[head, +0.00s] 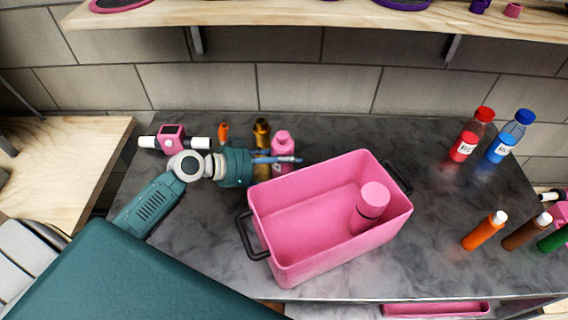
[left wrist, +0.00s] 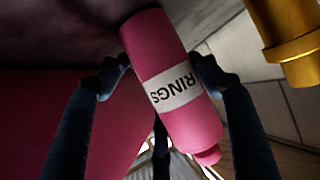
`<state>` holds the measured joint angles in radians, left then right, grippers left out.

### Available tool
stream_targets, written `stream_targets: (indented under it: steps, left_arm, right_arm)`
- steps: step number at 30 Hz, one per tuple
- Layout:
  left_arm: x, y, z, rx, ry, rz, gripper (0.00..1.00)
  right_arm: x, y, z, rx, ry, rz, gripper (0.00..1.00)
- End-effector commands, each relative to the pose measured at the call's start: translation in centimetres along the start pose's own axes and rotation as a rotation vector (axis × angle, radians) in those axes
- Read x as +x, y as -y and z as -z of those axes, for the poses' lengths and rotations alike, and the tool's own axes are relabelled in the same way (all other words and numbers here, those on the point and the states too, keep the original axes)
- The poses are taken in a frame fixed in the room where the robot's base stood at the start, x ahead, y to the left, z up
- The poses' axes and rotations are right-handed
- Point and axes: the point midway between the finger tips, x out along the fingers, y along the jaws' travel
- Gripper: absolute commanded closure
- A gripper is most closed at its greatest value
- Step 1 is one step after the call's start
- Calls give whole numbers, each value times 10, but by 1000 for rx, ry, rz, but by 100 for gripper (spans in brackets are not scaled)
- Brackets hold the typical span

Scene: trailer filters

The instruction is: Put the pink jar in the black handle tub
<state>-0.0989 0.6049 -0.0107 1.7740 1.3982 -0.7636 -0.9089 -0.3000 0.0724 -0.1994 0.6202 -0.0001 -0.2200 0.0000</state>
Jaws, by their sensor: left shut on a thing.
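A pink jar (head: 282,140) with a narrow cap and a white label reading "RINGS" stands upright at the back of the counter, just behind the tub. My left gripper (head: 286,160) is shut around it; in the left wrist view the jar (left wrist: 170,60) sits between the two fingers (left wrist: 160,75). I cannot tell whether its base touches the counter. The pink tub with black handles (head: 310,263) stands in front of it, to the right. Inside the tub is another pink cylinder (head: 371,200) with a dark band. My right gripper is not in view.
A gold bottle (head: 261,133) stands close to the left of the jar, with an orange one (head: 223,132) further left. Red (head: 470,140) and blue (head: 507,140) bottles stand at the back right. A wooden shelf (head: 330,18) overhangs the back wall.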

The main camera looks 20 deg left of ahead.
Motion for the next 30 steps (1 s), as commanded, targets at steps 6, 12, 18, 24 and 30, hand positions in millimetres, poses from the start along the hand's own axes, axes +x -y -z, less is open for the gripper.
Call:
stream_targets:
  steps: [6,12,18,24,30]
  left_arm:
    - [0,0,0,1,-1,0,65]
    - [1,0,-2,0,0,0,18]
    - [1,0,-2,0,0,0,18]
    - [-2,0,2,0,0,1,18]
    - [-37,0,-4,4,5,1,18]
  right_arm:
    - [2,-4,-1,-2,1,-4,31]
    - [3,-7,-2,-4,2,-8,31]
    - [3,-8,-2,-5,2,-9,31]
    - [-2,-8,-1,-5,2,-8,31]
    - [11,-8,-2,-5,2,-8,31]
